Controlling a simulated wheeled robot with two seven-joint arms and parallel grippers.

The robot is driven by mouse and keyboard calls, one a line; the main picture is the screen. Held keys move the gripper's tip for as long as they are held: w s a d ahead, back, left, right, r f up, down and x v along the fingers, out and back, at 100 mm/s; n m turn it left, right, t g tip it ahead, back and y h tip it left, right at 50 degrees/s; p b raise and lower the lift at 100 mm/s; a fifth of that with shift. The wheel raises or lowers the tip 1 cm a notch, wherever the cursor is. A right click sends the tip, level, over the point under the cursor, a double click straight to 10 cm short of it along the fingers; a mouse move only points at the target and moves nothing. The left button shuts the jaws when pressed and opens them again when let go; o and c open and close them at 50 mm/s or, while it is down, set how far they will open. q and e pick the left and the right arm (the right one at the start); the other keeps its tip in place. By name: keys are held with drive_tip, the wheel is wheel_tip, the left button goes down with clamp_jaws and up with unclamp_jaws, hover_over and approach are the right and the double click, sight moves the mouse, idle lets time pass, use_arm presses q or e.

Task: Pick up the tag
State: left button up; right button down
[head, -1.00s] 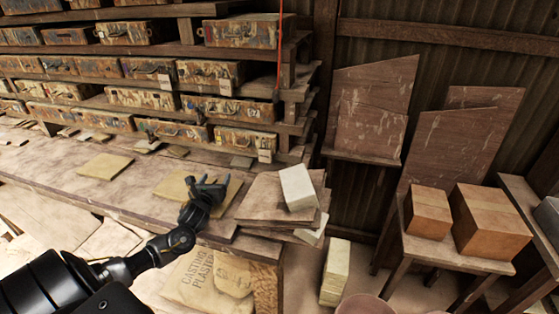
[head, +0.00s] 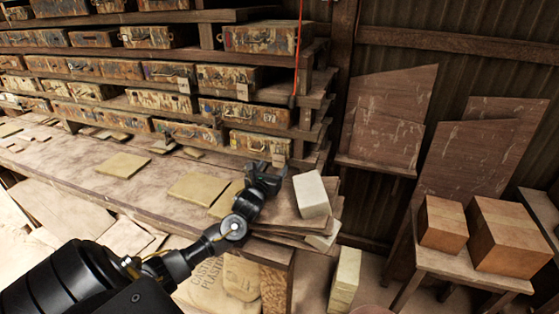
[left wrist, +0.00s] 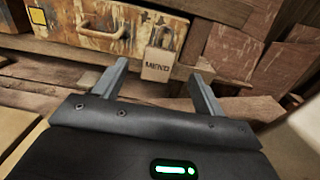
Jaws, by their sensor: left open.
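A pale tag (left wrist: 157,65) marked "MEND" hangs at the lower right of a worn, paint-stained drawer with a handle. It shows small in the head view (head: 279,160), on the drawer (head: 259,145) at the right end of the lowest row. My left gripper (head: 265,172) is open and empty in front of that drawer, just above the bench. In the left wrist view its two fingers (left wrist: 159,78) point toward the drawer, with the tag between and beyond their tips. The gap to the tag is hard to judge. My right gripper is not in view.
A white block (head: 311,194) stands on stacked boards (head: 280,215) just right of my left gripper. Flat yellowish tiles (head: 122,165) lie along the bench (head: 70,172). Other tags (head: 242,91) hang on upper drawers. Brown blocks (head: 510,235) sit on a stand at right.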

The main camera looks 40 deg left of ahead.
sight(278, 158)
use_arm(q)
drive_tip(key=shift+w+a+r+p, duration=0.15)
drive_tip(key=shift+w+a+p, duration=0.05)
drive_tip(key=shift+w+p, duration=0.15)
drive_tip(key=p+x, duration=0.1)
drive_tip(key=x, duration=0.2)
drive_tip(key=shift+w, duration=0.2)
drive_tip(key=shift+w+a+f, duration=0.15)
drive_tip(key=shift+w+f, duration=0.15)
drive_tip(key=shift+w, duration=0.2)
drive_tip(key=shift+s, duration=0.1)
drive_tip(key=shift+c, duration=0.5)
drive_tip(key=c, duration=1)
